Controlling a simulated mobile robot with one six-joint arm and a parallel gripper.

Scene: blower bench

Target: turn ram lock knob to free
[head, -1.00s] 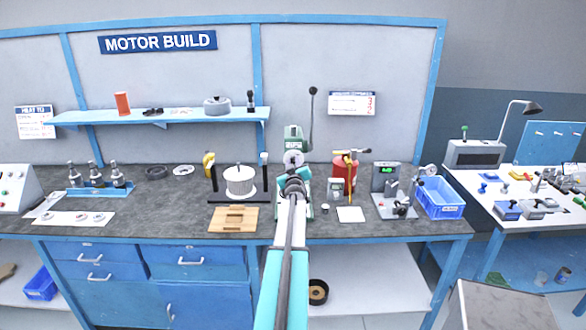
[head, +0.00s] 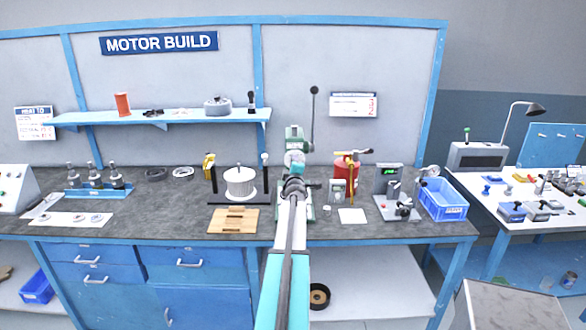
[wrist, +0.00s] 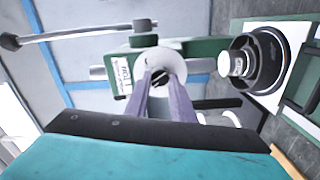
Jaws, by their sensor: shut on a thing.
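The green arbor press (head: 293,133) stands at the back middle of the bench, its long black-knobbed lever (head: 313,105) pointing up. In the wrist view the press body (wrist: 143,40) shows with a label plate and a pale round disc (wrist: 170,58) on its face. A small dark knob (wrist: 158,80) sits in front of this disc, between my fingertips. My gripper (wrist: 157,76) is shut on this knob, its two grey-purple fingers converging on it. In the head view my gripper (head: 298,168) is in front of the press, and my arm hides the press's lower part. I cannot read the knob's setting.
A white pot on a black fixture (head: 239,181) stands left of the press, with a wooden board (head: 234,220) in front. A red canister (head: 344,172) stands close on the right. A gauge stand (head: 388,186) and a blue bin (head: 443,199) are further right.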

